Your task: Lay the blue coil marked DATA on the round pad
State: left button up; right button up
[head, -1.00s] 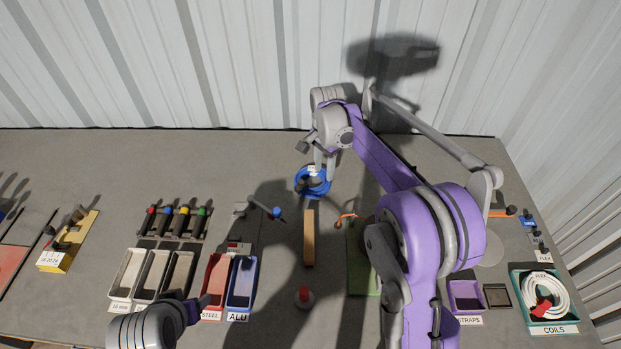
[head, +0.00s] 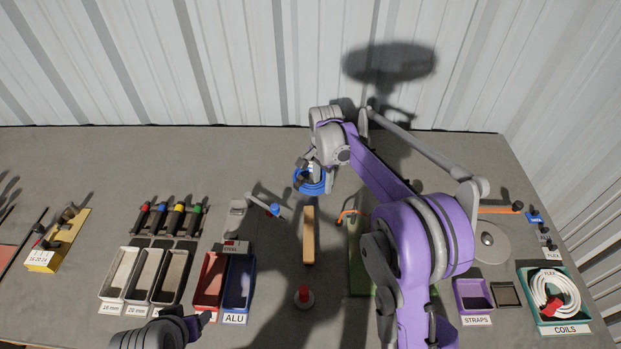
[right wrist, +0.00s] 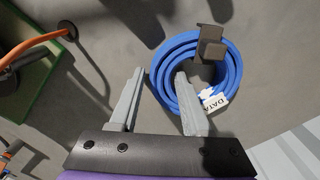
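The blue coil (head: 309,186) lies towards the back middle of the bench. In the right wrist view the coil (right wrist: 164,82) shows a white DATA tag (right wrist: 216,104). My right gripper (right wrist: 160,74) is open, one finger outside the coil's ring and the other over its hollow, with the blue strands between them. In the head view the right gripper (head: 318,170) is at the coil. A grey round disc (head: 494,251), apparently the round pad, lies on the right, partly hidden by my right arm. My left gripper (head: 201,321) is at the bottom edge; its opening is unclear.
A dark clip or hook (right wrist: 210,45) sits at the coil's rim. A wooden bar (head: 309,236), a red-topped peg (head: 304,294) and a green board (head: 358,270) lie nearby. The teal COILS bin (head: 528,300) holds a white coil. The ALU tray (head: 235,304) is to the left.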

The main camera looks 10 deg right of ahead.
grip_shut()
pick_arm(q)
jog(key=shift+w+r+p, duration=0.3)
jog(key=shift+r+p, duration=0.3)
jog(key=shift+r, duration=0.3)
pick_arm(e)
jog(key=shift+r, duration=1.55)
